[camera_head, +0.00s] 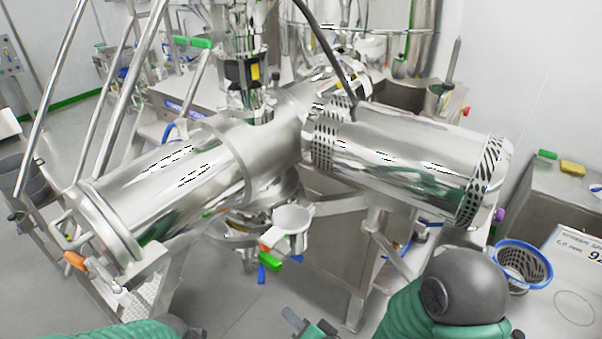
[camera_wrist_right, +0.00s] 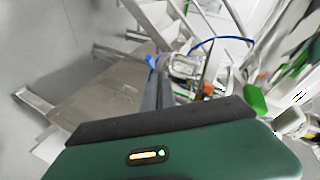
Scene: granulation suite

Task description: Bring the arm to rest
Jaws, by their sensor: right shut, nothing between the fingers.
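My right arm (camera_head: 462,288), green with a dark grey joint, comes in at the lower right of the head view. My right gripper (camera_head: 294,319) shows at the bottom middle edge, low in front of the steel machine (camera_head: 180,185). In the right wrist view its dark fingers (camera_wrist_right: 160,90) are together and empty. Part of my green left arm (camera_head: 130,328) shows at the bottom left. My left gripper is out of the picture.
A blue-rimmed screen basket (camera_head: 522,268) and a white label sheet (camera_head: 580,250) lie on the right-hand counter. Grey floor (camera_head: 225,300) is clear at the lower left of the funnel.

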